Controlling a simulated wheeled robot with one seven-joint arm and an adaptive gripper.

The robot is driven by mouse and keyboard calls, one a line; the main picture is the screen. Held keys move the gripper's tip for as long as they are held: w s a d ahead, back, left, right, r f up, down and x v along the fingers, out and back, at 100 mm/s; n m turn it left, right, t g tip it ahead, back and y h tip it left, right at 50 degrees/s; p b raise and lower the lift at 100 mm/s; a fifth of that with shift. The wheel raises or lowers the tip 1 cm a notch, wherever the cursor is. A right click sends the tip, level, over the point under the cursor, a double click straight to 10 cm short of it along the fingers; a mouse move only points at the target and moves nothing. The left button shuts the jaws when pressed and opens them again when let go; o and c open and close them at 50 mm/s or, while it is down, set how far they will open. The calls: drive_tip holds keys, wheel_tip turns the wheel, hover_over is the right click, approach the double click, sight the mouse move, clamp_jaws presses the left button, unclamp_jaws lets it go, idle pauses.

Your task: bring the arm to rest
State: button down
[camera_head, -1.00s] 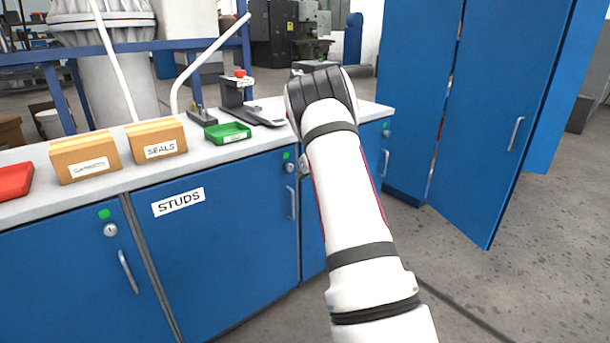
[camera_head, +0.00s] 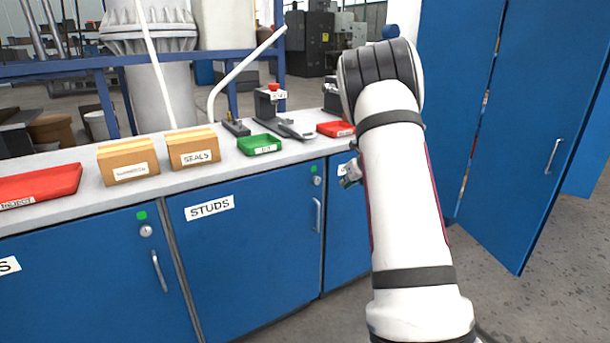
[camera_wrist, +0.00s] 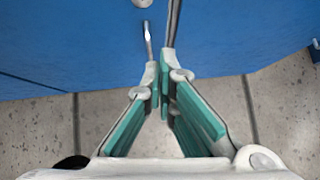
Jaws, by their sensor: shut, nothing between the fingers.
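My arm rises from the lower right of the head view, its white forearm bent at a dark grey elbow joint. My gripper (camera_wrist: 163,85) shows in the wrist view, with its green-padded fingers shut and nothing between them. It points toward the blue cabinet front (camera_wrist: 80,45), with a cabinet handle (camera_wrist: 148,40) just beyond the fingertips in the picture. I cannot tell the exact gap to the cabinet. In the head view the gripper is mostly hidden behind my arm.
The blue cabinets (camera_head: 255,255) carry a white worktop (camera_head: 85,200) with a "SEALS" box (camera_head: 193,149), another cardboard box (camera_head: 128,162), a green tray (camera_head: 259,145) and red trays (camera_head: 40,186) (camera_head: 336,129). A tall blue cabinet (camera_head: 520,130) stands at right. Grey floor (camera_head: 550,260) is free there.

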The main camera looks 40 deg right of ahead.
drive_tip(key=a+r+m+t+h, duration=0.1)
drive_tip(key=a+r+m+h, duration=0.2)
drive_tip(key=r+m, duration=0.75)
drive_tip(key=s+a+r+m+g+h, duration=0.1)
drive_tip(key=s+a+r+m+h, duration=0.2)
drive_tip(key=s+a+r+m, duration=0.6)
drive_tip(key=s+a+f+m+g+y, duration=0.25)
drive_tip(key=s+a+m, duration=0.25)
drive_tip(key=s+a, duration=0.6)
drive_tip(key=s+a+f+m+g+y, duration=0.25)
drive_tip(key=s+a+m, duration=0.25)
drive_tip(key=s+a, duration=0.6)
drive_tip(key=s+a+f+m+g+y, duration=0.25)
drive_tip(key=s+a+m, duration=0.4)
drive_tip(key=s, duration=0.65)
wheel_tip(320, 180, up, 20)
drive_tip(key=a+n+t+p, duration=0.2)
drive_tip(key=t+p, duration=0.1)
drive_tip(key=p, duration=1.5)
drive_tip(key=shift+s, duration=0.35)
